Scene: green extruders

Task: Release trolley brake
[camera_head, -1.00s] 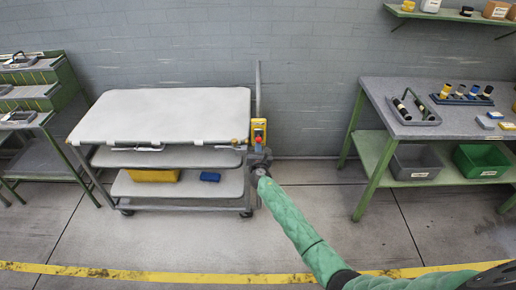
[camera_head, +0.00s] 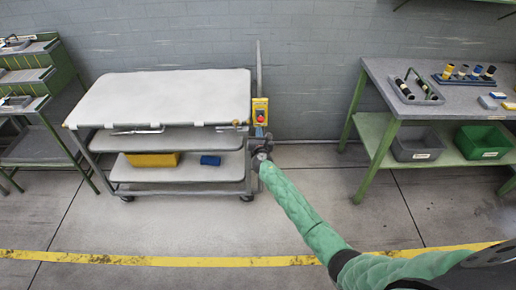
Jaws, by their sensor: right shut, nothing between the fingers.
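The trolley (camera_head: 165,95) stands against the grey wall, with a pale top and two lower shelves. My right gripper (camera_head: 256,145) is at the trolley's right end, just below the yellow box. It is small and dark here, and I cannot tell whether it touches the trolley. No separate brake lever can be made out. My left gripper is not in view.
A yellow bin (camera_head: 152,160) and a blue item (camera_head: 210,160) lie on the trolley's lower shelf. A green-legged workbench (camera_head: 445,112) stands at the right, with a grey bin (camera_head: 418,145) and a green bin (camera_head: 482,142) below. Green shelving (camera_head: 50,115) is at the left. The floor in front is clear.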

